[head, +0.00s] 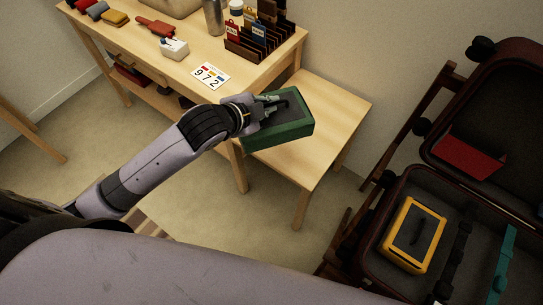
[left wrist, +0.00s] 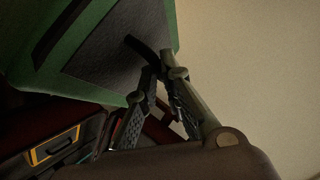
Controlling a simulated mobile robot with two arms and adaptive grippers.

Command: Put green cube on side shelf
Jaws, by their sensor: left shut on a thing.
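The green cube (head: 280,134) is a green box with a dark grey top and a black handle. In the head view it appears over the left part of the side shelf (head: 335,117), the low wooden surface beside the desk. I cannot tell whether it touches the shelf. My left gripper (head: 277,103) is shut on the cube's handle. In the left wrist view the cube (left wrist: 100,85) fills the upper left, looks tilted, and its handle runs to the fingers (left wrist: 158,72). My right gripper is not in view.
The desk (head: 185,75) holds a number card (head: 210,75), a rack of folders (head: 262,40) and small items. An open suitcase (head: 375,235) at the right holds a yellow box (head: 413,235). The side shelf's right part is clear.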

